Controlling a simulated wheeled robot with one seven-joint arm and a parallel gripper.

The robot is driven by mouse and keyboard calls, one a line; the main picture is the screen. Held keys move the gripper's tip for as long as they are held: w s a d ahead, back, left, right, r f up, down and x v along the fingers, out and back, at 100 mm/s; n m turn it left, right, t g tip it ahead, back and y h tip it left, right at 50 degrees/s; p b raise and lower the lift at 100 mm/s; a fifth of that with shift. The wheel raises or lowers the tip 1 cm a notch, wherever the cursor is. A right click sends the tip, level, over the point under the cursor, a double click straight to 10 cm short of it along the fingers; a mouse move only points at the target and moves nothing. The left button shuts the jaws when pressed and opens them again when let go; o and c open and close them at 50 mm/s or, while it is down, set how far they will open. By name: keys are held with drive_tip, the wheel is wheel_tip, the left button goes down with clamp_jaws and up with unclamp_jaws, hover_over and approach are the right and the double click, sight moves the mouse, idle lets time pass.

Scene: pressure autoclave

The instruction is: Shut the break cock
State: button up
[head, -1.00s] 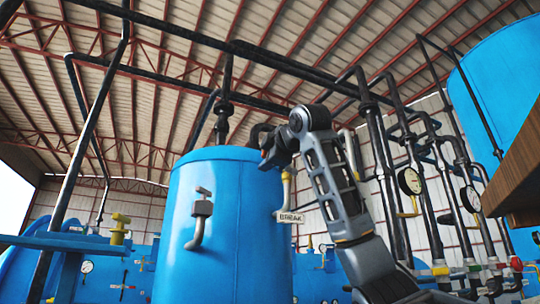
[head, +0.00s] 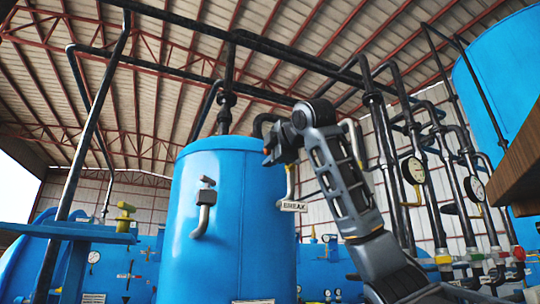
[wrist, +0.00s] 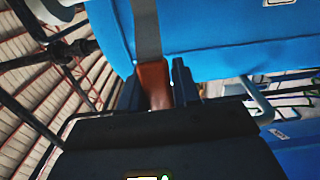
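The white BREAK tag (head: 292,206) hangs at the right side of the blue tank, below a pale pipe (head: 290,180). My gripper (head: 270,153) is at the tank's upper right edge, above and left of the tag. A small red-orange spot shows at its tip. In the wrist view, a red-brown handle (wrist: 155,85) stands between the two dark fingers of my gripper (wrist: 158,92), with a grey strip (wrist: 147,28) running up from it. The right finger looks against the handle; contact on the left is unclear. The cock's body is mostly hidden.
The blue tank (head: 225,225) fills the middle, with a grey bent fitting (head: 203,208) on its front. Black pipes and two gauges (head: 414,170) stand right of my arm. A brown wooden edge (head: 510,175) juts in at far right.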

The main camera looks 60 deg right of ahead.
drive_tip(key=o, duration=0.4)
drive_tip(key=shift+f, duration=0.1)
drive_tip(key=shift+c, duration=0.2)
drive_tip(key=b+v, duration=0.2)
drive_tip(key=v, duration=0.5)
drive_tip(key=shift+s+a, duration=0.25)
drive_tip(key=shift+s, duration=0.1)
drive_tip(key=shift+s, duration=0.1)
